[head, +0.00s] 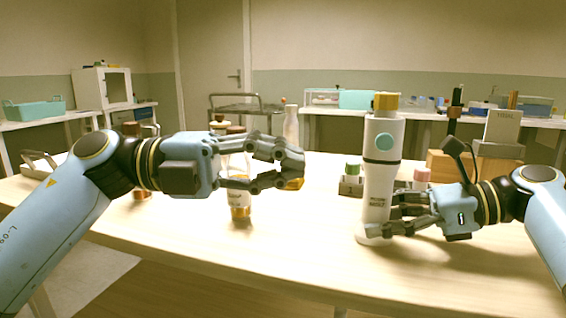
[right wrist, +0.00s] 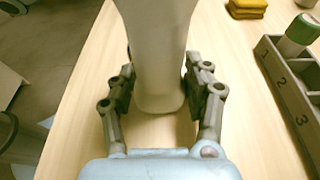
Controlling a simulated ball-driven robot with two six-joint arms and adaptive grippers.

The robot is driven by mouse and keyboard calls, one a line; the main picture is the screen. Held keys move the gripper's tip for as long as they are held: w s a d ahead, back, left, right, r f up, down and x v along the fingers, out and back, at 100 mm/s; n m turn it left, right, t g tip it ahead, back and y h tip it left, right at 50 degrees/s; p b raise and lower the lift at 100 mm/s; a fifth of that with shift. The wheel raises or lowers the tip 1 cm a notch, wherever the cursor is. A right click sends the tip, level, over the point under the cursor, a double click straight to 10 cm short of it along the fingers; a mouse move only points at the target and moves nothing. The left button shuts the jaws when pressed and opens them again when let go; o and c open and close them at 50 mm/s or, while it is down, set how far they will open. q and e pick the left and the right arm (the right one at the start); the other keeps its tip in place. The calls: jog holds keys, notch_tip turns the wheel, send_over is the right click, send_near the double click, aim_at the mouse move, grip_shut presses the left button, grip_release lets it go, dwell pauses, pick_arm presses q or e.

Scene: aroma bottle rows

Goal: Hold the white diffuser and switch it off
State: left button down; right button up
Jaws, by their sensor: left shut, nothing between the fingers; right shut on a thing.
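The white diffuser (head: 378,180) stands upright near the table's front edge in the head view. It has a gold cap, a dark band and a round teal button (head: 384,141) on its upper body. My right gripper (head: 378,222) is shut on the diffuser's lower part; in the right wrist view its fingers lie on both sides of the white body (right wrist: 158,60). The diffuser's top is out of the right wrist view. My left gripper (head: 300,168) is shut and empty, in the air left of the diffuser and apart from it.
A white bottle with a gold base (head: 239,190) stands behind my left gripper, partly hidden. A grey numbered rack (right wrist: 285,90) holds a green-capped bottle (right wrist: 301,32). A wooden box (head: 450,165) stands behind my right arm.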

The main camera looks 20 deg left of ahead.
jog(key=o, duration=0.9)
jog(key=shift+o, duration=0.2)
